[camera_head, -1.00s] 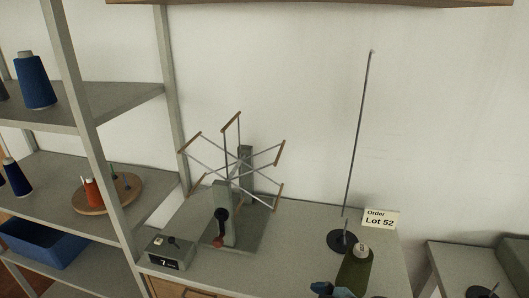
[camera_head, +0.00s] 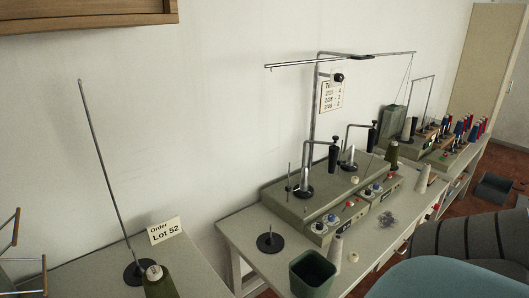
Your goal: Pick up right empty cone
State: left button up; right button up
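Several pale, bare cones show on and around the grey-green winding machine (camera_head: 290,208). One pale cone (camera_head: 305,180) stands upright at the machine's left station. Another pale cone (camera_head: 350,156) stands upright at its right station. A third pale cone (camera_head: 335,249) stands on the table in front, beside the green bin. A fourth pale cone (camera_head: 423,179) stands farther right on the table, near a dark green thread cone (camera_head: 392,153). I cannot tell for sure which one the task names. Neither gripper shows in this view.
The green bin (camera_head: 312,273) stands at the table's front edge (camera_head: 262,272). A black spindle base (camera_head: 270,242) is left of it. A tall rod, an olive thread cone (camera_head: 160,282) and an "Order Lot 52" card (camera_head: 165,230) are on the left table. A chair (camera_head: 470,238) is at right.

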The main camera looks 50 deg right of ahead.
aim_at(421, 184)
jog(key=z, duration=2.85)
jog(key=i+l, duration=0.35)
jog(key=i, duration=0.2)
jog(key=i+l, duration=0.35)
jog(key=i, duration=0.25)
jog(key=i+l+u, duration=0.1)
jog(key=i+l, duration=0.3)
jog(key=i, duration=0.15)
jog(key=i+l, duration=0.4)
jog(key=i, duration=0.15)
